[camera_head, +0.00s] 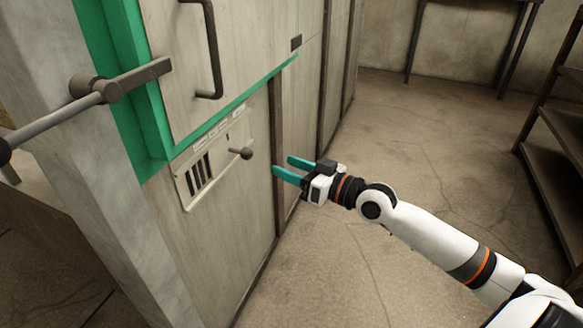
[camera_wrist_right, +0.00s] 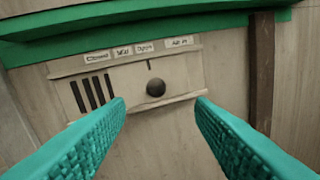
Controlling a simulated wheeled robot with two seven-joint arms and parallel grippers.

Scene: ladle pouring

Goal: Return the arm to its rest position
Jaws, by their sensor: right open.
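My right gripper (camera_head: 288,170) reaches in from the right in the head view, with two teal fingers apart and nothing between them. It is in front of the lower cabinet front, a little to the right of a round dark knob (camera_head: 243,153) on a slotted control panel (camera_head: 205,172). In the right wrist view the open fingers (camera_wrist_right: 160,110) frame the same knob (camera_wrist_right: 156,88) with a clear gap around it. My left gripper is not in view.
A tall pale cabinet with green trim (camera_head: 232,98) stands at the left, with a dark vertical handle (camera_head: 213,60) and a large lever (camera_head: 120,82). A dark shelf (camera_head: 553,150) stands at the right. The concrete floor (camera_head: 420,150) between them is clear.

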